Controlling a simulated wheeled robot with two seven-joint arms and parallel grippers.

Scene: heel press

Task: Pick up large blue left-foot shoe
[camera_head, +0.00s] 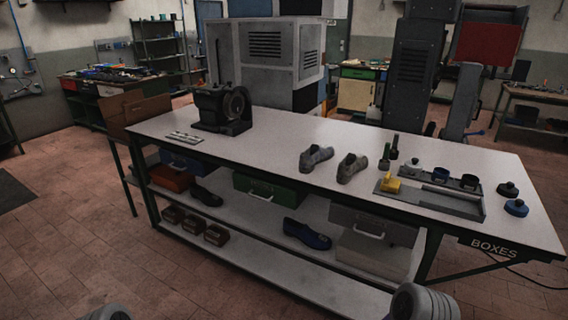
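A dark blue shoe (307,234) lies on the lower shelf of the workbench, right of the middle. It is the only clearly blue shoe in view. Whether it is a left-foot shoe cannot be told. Two grey shoes (316,157) (351,168) stand side by side on the bench top. A dark shoe (206,196) lies on a shelf under the left part of the bench. Only rounded grey parts of my arms show at the bottom edge. No gripper fingers are in view.
The white-topped workbench (270,160) carries a black machine (222,108) at the left and a grey tray (430,199) at the right. A grey case (374,223) and a light box (371,256) stand right of the blue shoe. The floor in front is clear.

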